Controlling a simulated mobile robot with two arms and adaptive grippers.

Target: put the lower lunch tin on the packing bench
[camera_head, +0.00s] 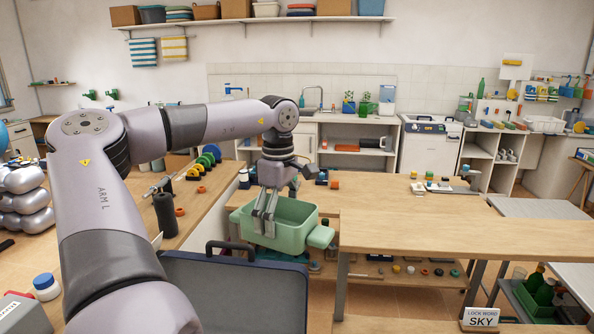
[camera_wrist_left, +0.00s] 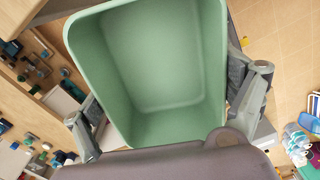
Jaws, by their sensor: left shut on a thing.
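My left gripper (camera_head: 266,214) is shut on a pale green lunch tin (camera_head: 290,242), an open, empty box with a lug at its end. In the left wrist view the tin (camera_wrist_left: 165,60) sits between the two fingers, its open top facing the camera. The tin appears held at the near left edge of a long wooden bench (camera_head: 430,225), which I take for the packing bench; whether it touches the wood I cannot tell. No second lunch tin is clear to me. My right gripper is not in view.
The middle of the bench is bare. Small coloured items and a grey tool (camera_head: 450,186) stand along its back. A lower shelf (camera_head: 400,272) holds small parts. A dark panel with a handle (camera_head: 235,285) is close in front. A sign (camera_head: 481,317) reads "LOCK WORD SKY".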

